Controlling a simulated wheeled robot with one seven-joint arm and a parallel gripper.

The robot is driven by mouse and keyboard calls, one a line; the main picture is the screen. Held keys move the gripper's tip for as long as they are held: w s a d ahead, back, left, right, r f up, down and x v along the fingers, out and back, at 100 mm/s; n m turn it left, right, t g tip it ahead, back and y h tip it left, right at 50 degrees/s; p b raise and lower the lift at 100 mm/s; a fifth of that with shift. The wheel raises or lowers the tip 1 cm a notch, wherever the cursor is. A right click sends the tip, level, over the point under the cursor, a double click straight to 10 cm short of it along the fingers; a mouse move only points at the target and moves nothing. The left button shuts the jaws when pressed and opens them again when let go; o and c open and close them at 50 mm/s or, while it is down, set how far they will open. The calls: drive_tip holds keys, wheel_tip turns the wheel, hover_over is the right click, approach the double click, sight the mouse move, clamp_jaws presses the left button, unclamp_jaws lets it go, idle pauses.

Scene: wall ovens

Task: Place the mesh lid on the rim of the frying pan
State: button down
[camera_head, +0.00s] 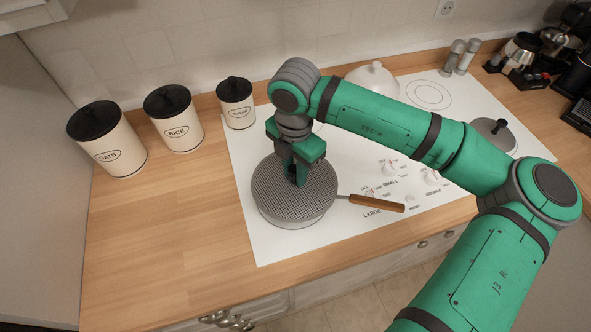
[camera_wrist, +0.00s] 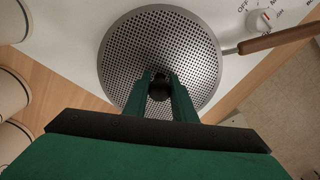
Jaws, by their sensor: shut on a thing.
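The round grey mesh lid (camera_head: 283,189) lies over the frying pan (camera_head: 290,219) at the front left of the white cooktop. The lid covers the pan's opening, and the pan's wall shows below it. From above, in the wrist view, the mesh lid (camera_wrist: 140,45) looks roughly centred; I cannot tell whether it touches the rim all round. The pan's handle (camera_head: 377,203) has a brown wooden grip and points right. My gripper (camera_head: 299,178) points down at the lid's middle. In the wrist view, my gripper (camera_wrist: 160,88) is shut on the lid's dark knob.
Three canisters stand at the back left, including one marked RICE (camera_head: 176,121). A white lidded pot (camera_head: 372,79) and a grey lidded pot (camera_head: 494,134) stand on the cooktop (camera_head: 246,143). Knobs (camera_head: 389,168) lie right of the pan.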

sight(295, 168)
drive_tip(key=shift+f, duration=0.15)
drive_tip(key=c, duration=1.5)
unclamp_jaws()
drive_tip(key=shift+o, duration=0.2)
wheel_tip(295, 168, up, 12)
